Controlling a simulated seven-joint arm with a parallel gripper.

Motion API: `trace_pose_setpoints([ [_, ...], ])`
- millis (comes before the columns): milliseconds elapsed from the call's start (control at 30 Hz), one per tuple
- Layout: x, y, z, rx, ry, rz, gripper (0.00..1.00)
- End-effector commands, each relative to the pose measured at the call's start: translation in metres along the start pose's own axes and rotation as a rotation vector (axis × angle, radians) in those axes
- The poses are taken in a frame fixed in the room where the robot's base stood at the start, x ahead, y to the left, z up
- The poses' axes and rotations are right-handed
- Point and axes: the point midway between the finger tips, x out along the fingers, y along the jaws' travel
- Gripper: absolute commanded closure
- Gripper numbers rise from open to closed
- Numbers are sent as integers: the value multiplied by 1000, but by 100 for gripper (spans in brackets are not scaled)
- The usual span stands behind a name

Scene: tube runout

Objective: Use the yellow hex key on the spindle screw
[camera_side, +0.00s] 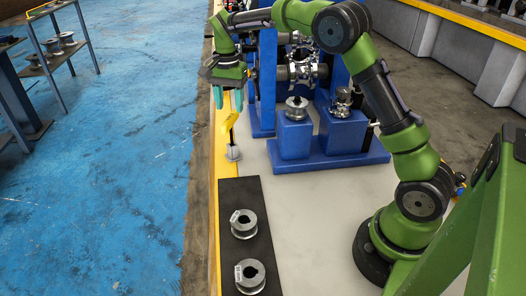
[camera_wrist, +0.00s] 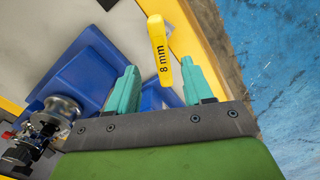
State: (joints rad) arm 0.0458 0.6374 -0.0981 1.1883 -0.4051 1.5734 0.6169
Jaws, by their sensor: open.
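The yellow hex key (camera_side: 228,112) stands upright in a small grey holder (camera_side: 233,153) at the left edge of the bench. In the wrist view its yellow handle (camera_wrist: 159,50), marked "8 mm", shows just beyond the fingers. My gripper (camera_side: 231,103) is open, with teal fingers pointing down at the hex key's upper end. In the wrist view the fingertips (camera_wrist: 160,68) lie to either side of the handle's lower end, with gaps visible. The spindle (camera_side: 302,72) is a silver, metal assembly between blue uprights; I cannot make out its screw.
A black plate (camera_side: 241,190) with two metal rollers (camera_side: 244,224) lies at the front of the bench. Blue blocks (camera_side: 294,136) with metal parts on top stand right of the key. The pale bench top (camera_side: 310,200) between them is clear.

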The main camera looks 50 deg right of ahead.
Motion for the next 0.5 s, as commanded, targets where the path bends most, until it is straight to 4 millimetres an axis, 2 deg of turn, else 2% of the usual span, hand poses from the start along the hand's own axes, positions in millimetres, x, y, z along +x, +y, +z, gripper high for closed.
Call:
trace_pose_setpoints([
  [100,14,0,0,1,-1,0,49],
  [267,24,0,0,0,0,1,49],
  [500,60,-2,0,1,-2,3,49],
])
